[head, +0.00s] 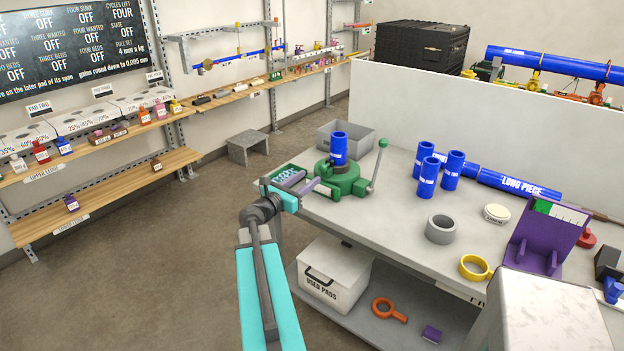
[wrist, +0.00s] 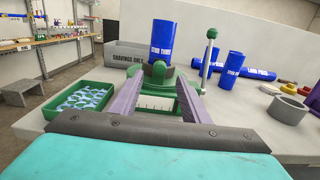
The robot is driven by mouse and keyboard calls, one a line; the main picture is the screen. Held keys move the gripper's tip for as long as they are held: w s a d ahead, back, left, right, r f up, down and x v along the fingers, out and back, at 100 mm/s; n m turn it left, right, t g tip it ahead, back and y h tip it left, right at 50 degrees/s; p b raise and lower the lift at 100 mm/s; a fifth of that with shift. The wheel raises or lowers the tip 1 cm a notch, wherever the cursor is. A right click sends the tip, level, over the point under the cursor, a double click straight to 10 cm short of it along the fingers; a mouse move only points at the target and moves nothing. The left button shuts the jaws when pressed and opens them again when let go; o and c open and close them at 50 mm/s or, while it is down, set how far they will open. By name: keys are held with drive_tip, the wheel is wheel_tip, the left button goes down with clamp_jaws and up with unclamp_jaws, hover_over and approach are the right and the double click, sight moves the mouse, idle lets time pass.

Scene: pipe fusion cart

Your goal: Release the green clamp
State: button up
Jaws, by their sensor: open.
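The green clamp (head: 350,184) sits at the left end of the grey bench, and a blue pipe stub (head: 338,146) stands upright in it. Its lever (head: 376,165) rises on the right side, near upright, with a green ball on top. In the wrist view the clamp (wrist: 158,77) is straight ahead, with the lever (wrist: 206,62) right of my fingers. My gripper (head: 310,187) has its purple fingers spread and empty, in front of the clamp. In the wrist view the gripper (wrist: 160,84) points at the clamp's base. Whether a finger touches the base is unclear.
A green tray of pale blue pieces (wrist: 82,97) lies left of my fingers. A grey shavings bin (wrist: 122,53) stands behind the clamp. Several blue stubs (head: 425,172) stand to the right. A grey ring (head: 440,230) and a purple holder (head: 540,240) lie further right.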

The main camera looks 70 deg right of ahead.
drive_tip(key=b+v, duration=0.1)
drive_tip(key=v, duration=0.6)
drive_tip(key=shift+a+b, duration=0.2)
drive_tip(key=shift+b, duration=0.15)
drive_tip(key=shift+w, duration=0.2)
